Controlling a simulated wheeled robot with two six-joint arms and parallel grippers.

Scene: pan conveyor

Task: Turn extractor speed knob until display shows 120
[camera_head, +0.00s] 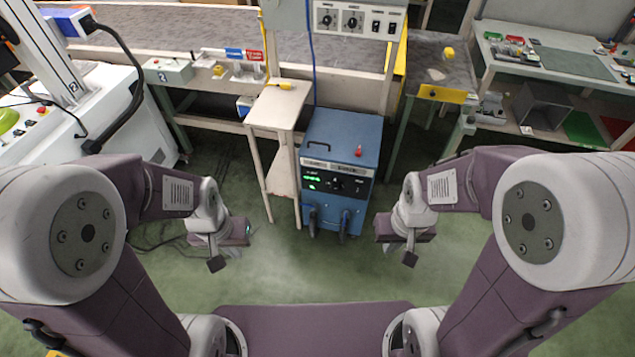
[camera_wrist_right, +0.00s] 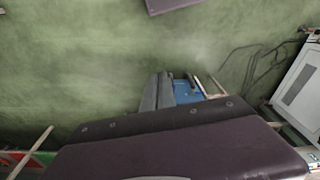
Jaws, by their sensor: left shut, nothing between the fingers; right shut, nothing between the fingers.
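The blue extractor (camera_head: 342,135) stands on the floor ahead of me, between my two grippers. Its dark front panel has a lit green display (camera_head: 312,179), whose digits are too small to read. A small dark knob (camera_head: 337,185) appears beside the display. My left gripper (camera_head: 216,264) is shut and empty, low over the floor to the left of the extractor and apart from it. My right gripper (camera_head: 409,260) is shut and empty, to the right of the extractor and apart from it. In the right wrist view, part of the blue extractor (camera_wrist_right: 187,92) shows beyond the dark fingers.
A narrow cream stand (camera_head: 275,108) with a yellow item on top stands directly left of the extractor. The conveyor (camera_head: 210,45) runs behind. A control panel (camera_head: 362,20) with two knobs hangs above it. The green floor (camera_head: 310,265) before the extractor is clear.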

